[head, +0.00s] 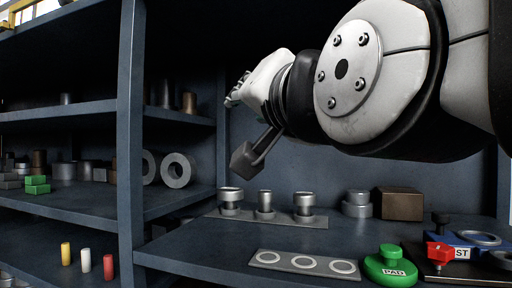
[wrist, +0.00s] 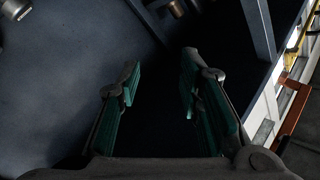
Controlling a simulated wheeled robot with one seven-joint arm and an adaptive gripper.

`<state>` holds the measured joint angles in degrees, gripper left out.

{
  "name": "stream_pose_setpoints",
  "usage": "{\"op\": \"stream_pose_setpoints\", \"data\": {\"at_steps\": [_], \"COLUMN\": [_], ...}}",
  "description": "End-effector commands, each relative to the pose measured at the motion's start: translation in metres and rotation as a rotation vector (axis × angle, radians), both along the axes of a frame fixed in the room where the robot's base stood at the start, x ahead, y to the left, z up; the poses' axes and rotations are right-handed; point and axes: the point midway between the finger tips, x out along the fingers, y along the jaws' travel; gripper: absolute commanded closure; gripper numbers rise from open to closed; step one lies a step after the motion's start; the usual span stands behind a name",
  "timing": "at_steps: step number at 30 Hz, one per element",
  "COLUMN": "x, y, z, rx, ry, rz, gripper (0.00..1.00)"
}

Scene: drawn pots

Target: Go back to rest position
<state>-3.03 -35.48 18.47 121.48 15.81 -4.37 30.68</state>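My gripper (wrist: 161,65) is open in the wrist view, with its two teal-padded fingers apart and only dark space between them. In the head view my arm reaches in from the upper right, and my gripper (head: 233,96) is at its far left end, raised above the shelf board and partly hidden by my own arm links. It appears clear of the shelf upright to its left.
Below my arm, a plate (head: 262,218) bears three metal cylinders, and a grey strip (head: 282,263) has three white rings. A green pad (head: 390,266) and a red-handled clamp (head: 440,253) stand right. A shelf upright (head: 131,140) is left. A brown block (head: 398,204) sits behind.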

Motion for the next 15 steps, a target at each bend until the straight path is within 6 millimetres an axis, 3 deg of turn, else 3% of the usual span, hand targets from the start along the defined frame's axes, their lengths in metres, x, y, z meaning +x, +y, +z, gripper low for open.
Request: {"op": "stream_pose_setpoints", "data": {"at_steps": [1,3,8,12,15], "x": [0.003,0.003,-0.019,-0.061,-0.100], "y": [-0.013,-0.032,-0.077,-0.116,-0.140], "z": [-0.031,-0.076,-0.175,-0.253,-0.298], "rx": [-0.065,-0.161,-0.354,-0.496,-0.577], "ry": [0.086,0.213,0.510,0.782,0.967], "rz": [-0.021,-0.045,-0.067,-0.050,-0.017], "gripper": [0.67,0.67,0.67,0.67,0.67]}}
